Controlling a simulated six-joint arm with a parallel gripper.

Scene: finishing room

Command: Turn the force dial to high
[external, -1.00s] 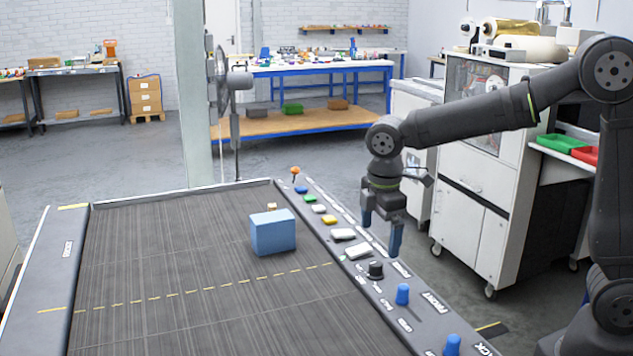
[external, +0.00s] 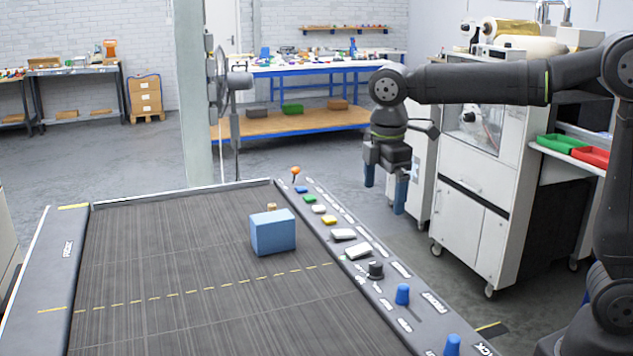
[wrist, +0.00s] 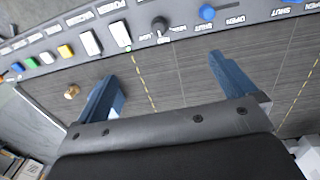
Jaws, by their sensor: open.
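The force dial appears to be the black round knob (external: 375,270) on the control panel along the belt's right side. It also shows in the wrist view (wrist: 159,25), with small labels around it that I cannot read surely. My gripper (external: 385,188) is open and empty, fingers pointing down. It hangs in the air above the panel, clear of the knob. In the wrist view, the knob lies beyond and between the two blue fingertips (wrist: 164,68). Which setting the dial points to is too small to tell.
Blue knobs (external: 402,294) sit nearer along the panel; white switches (external: 358,251) and coloured buttons (external: 329,220) lie farther along. A blue box (external: 273,232) stands on the dark belt (external: 180,270). A white cabinet (external: 470,180) stands right of the panel.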

